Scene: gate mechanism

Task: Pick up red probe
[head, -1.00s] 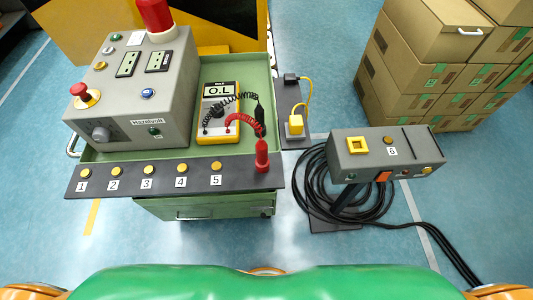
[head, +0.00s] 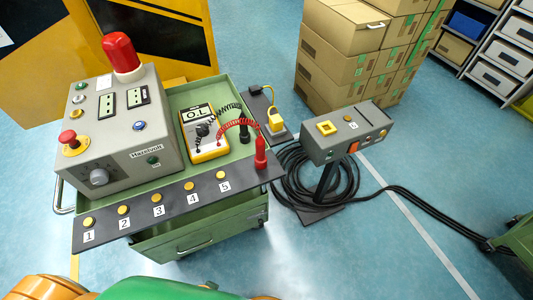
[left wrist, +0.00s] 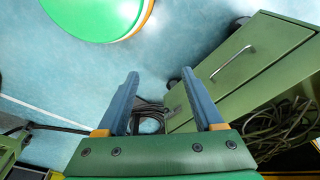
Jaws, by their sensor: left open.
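The red probe (head: 260,153) stands upright at the right end of the dark strip with numbered yellow buttons, on the green cart's front edge. A coiled red lead (head: 236,125) joins it to the yellow multimeter (head: 204,133), which reads O.L. A black probe (head: 244,132) stands just behind it. My left gripper (left wrist: 167,85) is open and empty in the left wrist view, with the floor and the cart's drawers beyond its fingers. The red probe does not show in that view. My right gripper is in neither view.
A grey control box (head: 125,125) with a red beacon (head: 121,53) fills the cart's left side. A grey box on a post (head: 346,132) stands right of the cart, with black cable coiled on the floor. Cardboard boxes (head: 345,60) are stacked behind.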

